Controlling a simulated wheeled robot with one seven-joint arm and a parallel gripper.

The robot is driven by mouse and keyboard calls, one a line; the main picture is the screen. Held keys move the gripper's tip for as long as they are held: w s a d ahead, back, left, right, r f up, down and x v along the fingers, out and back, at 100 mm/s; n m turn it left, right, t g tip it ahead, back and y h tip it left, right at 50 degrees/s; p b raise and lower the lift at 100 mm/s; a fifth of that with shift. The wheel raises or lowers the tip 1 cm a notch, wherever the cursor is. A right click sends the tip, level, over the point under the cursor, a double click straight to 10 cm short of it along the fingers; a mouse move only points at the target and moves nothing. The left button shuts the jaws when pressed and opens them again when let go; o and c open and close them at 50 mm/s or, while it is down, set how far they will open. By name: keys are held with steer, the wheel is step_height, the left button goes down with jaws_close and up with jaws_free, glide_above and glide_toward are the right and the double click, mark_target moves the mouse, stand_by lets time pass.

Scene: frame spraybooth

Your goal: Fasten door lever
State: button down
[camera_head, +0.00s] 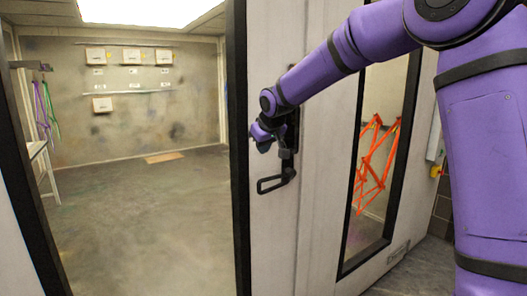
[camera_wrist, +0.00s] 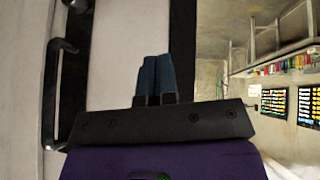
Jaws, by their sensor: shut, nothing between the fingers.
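The door (camera_head: 315,190) is a pale panel with a black edge, standing beside an open doorway. Its black door lever (camera_head: 275,182) is a looped handle hanging below a dark plate on the panel. In the wrist view the lever (camera_wrist: 57,95) runs along the left side, apart from the fingers. My gripper (camera_head: 262,147) is just above and left of the lever, near the door's edge. In the wrist view my gripper (camera_wrist: 156,72) has its blue fingers together and empty, over the pale panel close to its black edge strip (camera_wrist: 183,40). My wrist partly hides the lever's plate.
White boxes (camera_head: 131,54) sit along the back wall. An orange frame (camera_head: 375,165) shows through the door's window.

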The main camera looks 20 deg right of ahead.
glide_above(261, 180)
steer(key=f, duration=0.6)
steer(key=shift+w+a+f, duration=0.25)
steer(key=shift+a+f, duration=0.1)
steer(key=shift+a, duration=0.05)
steer(key=f, duration=0.2)
steer(key=shift+s+d+f, duration=0.3)
steer(key=shift+d+f, duration=0.05)
steer(key=shift+f, duration=0.4)
steer(key=shift+f, duration=0.15)
